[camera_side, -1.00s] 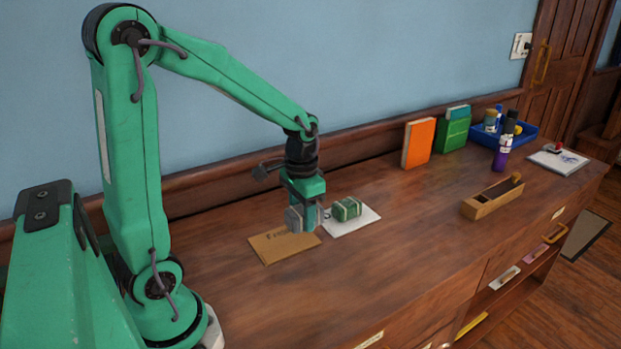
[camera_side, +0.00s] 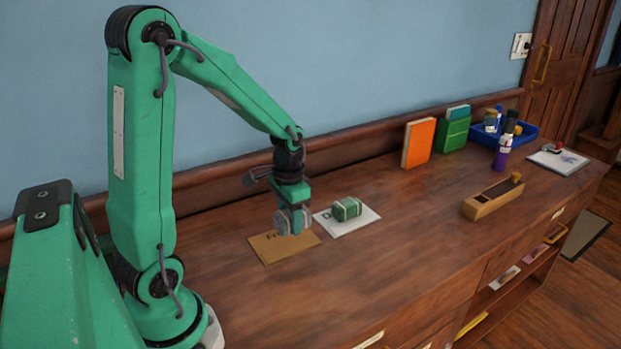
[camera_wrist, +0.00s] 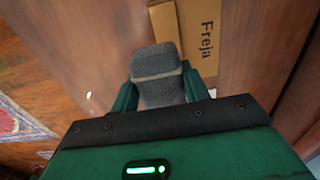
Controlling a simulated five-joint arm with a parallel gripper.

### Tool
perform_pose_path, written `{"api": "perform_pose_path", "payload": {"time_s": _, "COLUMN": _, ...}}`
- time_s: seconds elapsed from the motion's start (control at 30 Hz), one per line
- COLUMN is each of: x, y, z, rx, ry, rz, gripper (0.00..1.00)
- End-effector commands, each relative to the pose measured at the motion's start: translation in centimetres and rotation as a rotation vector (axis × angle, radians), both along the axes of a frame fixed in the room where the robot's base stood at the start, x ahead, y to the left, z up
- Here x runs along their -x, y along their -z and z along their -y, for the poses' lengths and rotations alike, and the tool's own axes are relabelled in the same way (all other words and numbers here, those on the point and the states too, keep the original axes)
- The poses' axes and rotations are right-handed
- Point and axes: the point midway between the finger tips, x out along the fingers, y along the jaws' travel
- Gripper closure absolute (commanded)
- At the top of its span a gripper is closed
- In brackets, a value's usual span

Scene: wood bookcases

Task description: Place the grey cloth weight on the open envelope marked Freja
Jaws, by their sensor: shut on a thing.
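My gripper (camera_side: 293,220) is shut on the grey cloth weight (camera_side: 282,221), and the weight also shows between the fingers in the wrist view (camera_wrist: 160,77). The brown envelope (camera_side: 270,248) lies on the wooden top, directly below or just beside the held weight in the side view. In the wrist view the envelope (camera_wrist: 190,50) reads "Freja", and the weight covers part of it. I cannot tell for sure whether the weight touches the envelope. A green cloth weight (camera_side: 347,209) sits on a white envelope (camera_side: 361,224) to the right.
A wooden box (camera_side: 492,198) stands on the right of the top. An orange book (camera_side: 418,143), a green box (camera_side: 453,134), a purple bottle (camera_side: 502,152) and a blue tray (camera_side: 525,131) stand further back. The front middle of the top is clear.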

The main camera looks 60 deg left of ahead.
Motion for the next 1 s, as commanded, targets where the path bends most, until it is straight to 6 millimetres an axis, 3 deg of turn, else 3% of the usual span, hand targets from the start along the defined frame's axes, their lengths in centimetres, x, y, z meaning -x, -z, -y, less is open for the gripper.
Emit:
{"api": "perform_pose_path", "payload": {"time_s": 0.2, "x": -0.1, "y": 2.0, "z": -3.4, "rx": 0.000, "ry": -0.004, "rz": 0.000, "gripper": 0.95}}
{"api": "perform_pose_path", "payload": {"time_s": 0.4, "x": -0.2, "y": 3.0, "z": -5.1, "rx": -0.001, "ry": -0.002, "rz": 0.002, "gripper": 0.95}}
{"api": "perform_pose_path", "payload": {"time_s": 0.73, "x": -0.3, "y": 3.4, "z": -5.4, "rx": 0.000, "ry": 0.000, "rz": 0.001, "gripper": 0.95}}
{"api": "perform_pose_path", "payload": {"time_s": 1.0, "x": -0.2, "y": 5.9, "z": -5.3, "rx": 0.001, "ry": 0.000, "rz": -0.001, "gripper": 0.95}}
